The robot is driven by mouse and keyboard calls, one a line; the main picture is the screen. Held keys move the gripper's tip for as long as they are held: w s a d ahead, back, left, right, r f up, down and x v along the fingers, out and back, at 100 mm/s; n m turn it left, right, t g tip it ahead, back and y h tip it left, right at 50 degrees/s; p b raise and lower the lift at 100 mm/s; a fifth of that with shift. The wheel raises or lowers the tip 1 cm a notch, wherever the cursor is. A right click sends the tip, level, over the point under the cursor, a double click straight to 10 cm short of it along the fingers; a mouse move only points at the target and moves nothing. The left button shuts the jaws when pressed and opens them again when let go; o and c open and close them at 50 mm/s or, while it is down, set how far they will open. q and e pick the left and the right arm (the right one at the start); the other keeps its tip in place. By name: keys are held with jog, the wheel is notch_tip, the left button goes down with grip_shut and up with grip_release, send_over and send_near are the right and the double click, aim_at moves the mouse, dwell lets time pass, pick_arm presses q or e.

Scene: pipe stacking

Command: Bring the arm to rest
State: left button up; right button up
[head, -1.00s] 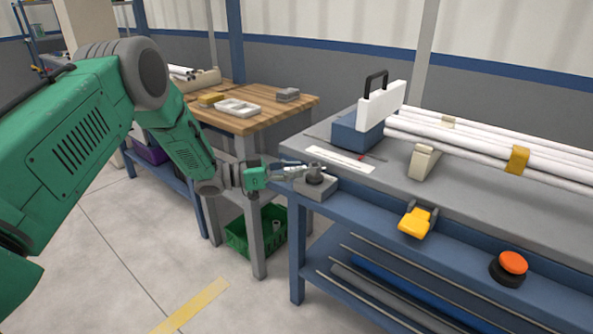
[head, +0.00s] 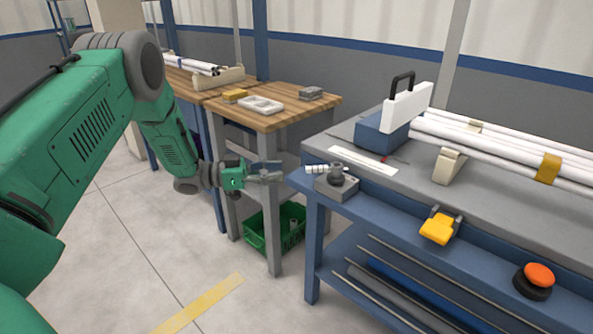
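My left arm is green and comes in from the left. Its gripper (head: 266,172) is in the middle of the head view, in front of the wooden table and left of the blue workbench's corner. The two fingers look apart with nothing seen between them. A small pale fitting (head: 317,169) sits at a dark round post on a grey block (head: 337,186) at the bench corner, with a gap between it and the fingertips. My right gripper is out of view.
The blue workbench (head: 400,205) carries white pipes (head: 500,148), a yellow clamp (head: 438,228) and an orange button (head: 539,274). The wooden table (head: 290,116) holds a white tray (head: 261,104). A green crate (head: 254,238) stands below. Floor at the left front is clear.

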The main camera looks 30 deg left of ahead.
pick_arm(q)
jog(key=shift+v, duration=0.95)
jog(key=d+f+n+y+p, duration=0.1)
jog(key=d+f+n+y, duration=0.4)
jog(key=d+f, duration=0.25)
jog(key=s+d+f+n+g+y+p, duration=0.1)
jog(key=s+d+f+n+g+y, duration=0.2)
jog(key=s+d+f, duration=0.45)
jog(key=s+f+g+y+p, duration=0.1)
jog(key=s+f+g+y, duration=0.2)
jog(key=s, duration=1.1)
jog(key=s+f+n+g+y, duration=0.1)
jog(key=s+g, duration=0.4)
jog(key=s, duration=0.9)
jog(key=shift+d+f+y+p, duration=0.35)
jog(key=shift+f+y+p, duration=0.05)
jog(key=shift+f+y, duration=0.55)
